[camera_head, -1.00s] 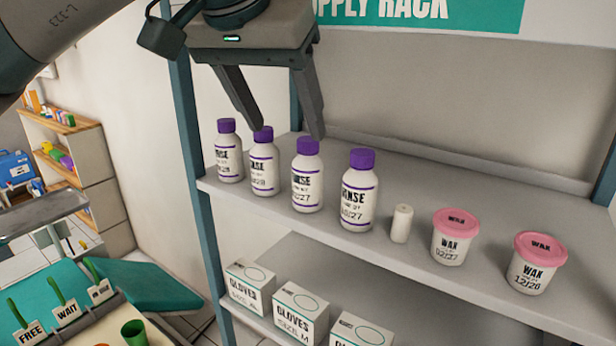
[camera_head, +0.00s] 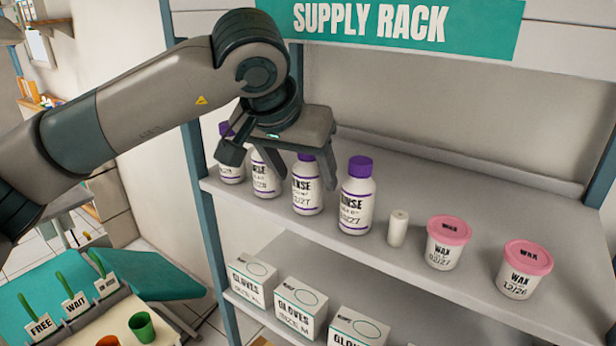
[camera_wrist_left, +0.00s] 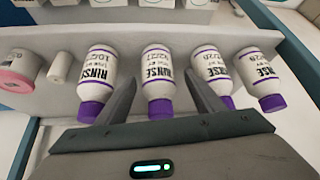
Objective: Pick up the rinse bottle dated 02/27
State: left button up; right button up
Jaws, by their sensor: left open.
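Several white rinse bottles with purple caps stand in a row on the upper shelf. My right gripper is not in view.
A rinse bottle ending in /27 (camera_head: 356,200) stands close to the right. Another rinse bottle (camera_head: 264,183) is close to the left. A small white cylinder (camera_head: 397,229) and pink-lidded wax tubs (camera_head: 447,245) stand farther right. Glove boxes (camera_head: 300,308) sit below. The rack post (camera_head: 203,220) is left.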

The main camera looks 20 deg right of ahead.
aim_at(312, 179)
pick_arm(q)
jog(key=shift+d, duration=0.1)
jog(key=shift+w+d+f+p, duration=0.3)
jog(key=shift+f+p, duration=0.1)
jog(key=shift+p, duration=0.35)
jog(key=p+x, duration=0.1)
jog(key=x, duration=0.1)
jog(key=shift+w+d+f+p, duration=0.2)
jog(key=shift+w+d+p, duration=0.1)
jog(key=shift+d+p, duration=0.1)
jog(key=shift+w+d+f, duration=0.1)
jog(key=shift+w+f, duration=0.1)
jog(key=shift+f, duration=0.35)
jog(key=shift+c, duration=0.3)
jog(key=c, duration=1.2)
jog(key=shift+r, duration=0.2)
